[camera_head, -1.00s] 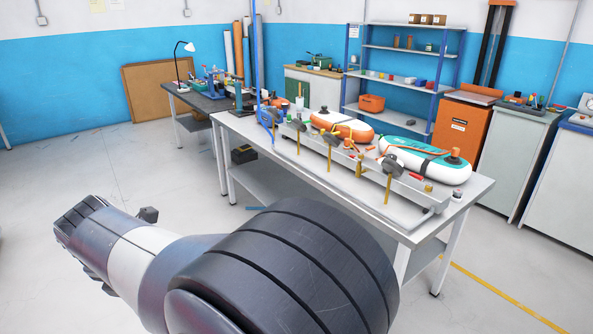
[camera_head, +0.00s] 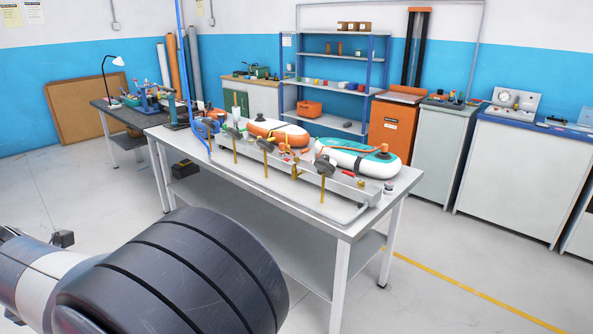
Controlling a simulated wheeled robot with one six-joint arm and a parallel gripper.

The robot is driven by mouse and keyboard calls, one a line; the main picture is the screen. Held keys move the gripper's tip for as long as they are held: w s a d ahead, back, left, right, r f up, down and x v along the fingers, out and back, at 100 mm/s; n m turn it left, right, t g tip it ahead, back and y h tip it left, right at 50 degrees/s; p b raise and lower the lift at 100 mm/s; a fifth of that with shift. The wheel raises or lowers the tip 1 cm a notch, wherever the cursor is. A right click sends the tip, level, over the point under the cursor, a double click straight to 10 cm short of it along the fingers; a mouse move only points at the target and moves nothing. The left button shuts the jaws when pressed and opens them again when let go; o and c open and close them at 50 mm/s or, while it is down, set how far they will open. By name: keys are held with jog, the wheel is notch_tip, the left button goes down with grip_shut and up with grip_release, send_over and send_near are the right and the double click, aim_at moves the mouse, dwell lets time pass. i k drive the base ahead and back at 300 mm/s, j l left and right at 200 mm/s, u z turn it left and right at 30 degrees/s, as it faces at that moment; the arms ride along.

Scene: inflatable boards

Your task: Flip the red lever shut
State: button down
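A metal rail (camera_head: 285,178) runs along the front of the long grey-white table (camera_head: 300,208), with dark clamp-like parts and yellow uprights on it. A small red piece (camera_head: 348,173) shows near its right end; at this size I cannot tell whether it is the red lever, or whether it is open or shut. An orange-and-white inflatable board (camera_head: 277,133) and a teal-and-white one (camera_head: 357,158) lie behind the rail. My arm fills the lower left, well short of the table. My gripper's fingers are outside the picture.
A dark workbench (camera_head: 128,113) with a lamp stands at the left. Blue-framed shelves (camera_head: 334,86), an orange cabinet (camera_head: 392,127) and pale cabinets (camera_head: 518,170) line the back. The floor right of the table (camera_head: 470,265) is clear.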

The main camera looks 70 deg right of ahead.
aim_at(351, 173)
jog(key=k, duration=1.1)
jog(key=z, duration=2.1)
jog(key=i+j, duration=0.15)
jog(key=i, duration=0.4)
jog(key=i+j, duration=0.2)
jog(key=i, duration=0.35)
jog(key=i+j, duration=0.15)
jog(key=i, duration=0.4)
jog(key=i+j, duration=0.15)
jog(key=i, duration=0.35)
